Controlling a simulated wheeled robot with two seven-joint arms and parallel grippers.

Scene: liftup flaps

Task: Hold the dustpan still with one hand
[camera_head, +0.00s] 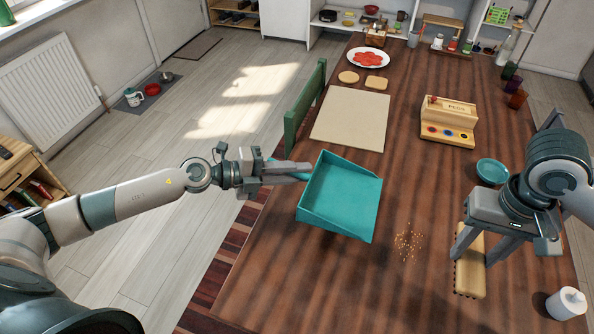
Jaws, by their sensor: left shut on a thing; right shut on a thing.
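A teal dustpan (343,196) rests on the dark wooden table, with its handle toward the left. My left gripper (300,171) is shut on the dustpan's handle at the table's left side. A yellow-tan brush (470,268) with a scalloped edge is on the right of the table, under my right gripper (473,260). My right gripper is shut on this brush, and its fingers hide part of it. Small tan crumbs (408,242) lie on the table between the dustpan and the brush.
A beige mat (351,118) lies behind the dustpan. A wooden box with coloured discs (448,121) and a teal bowl (492,171) stand at the right. A white lidded jar (566,303) is at the front right corner. A green chair back (304,108) stands along the left edge.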

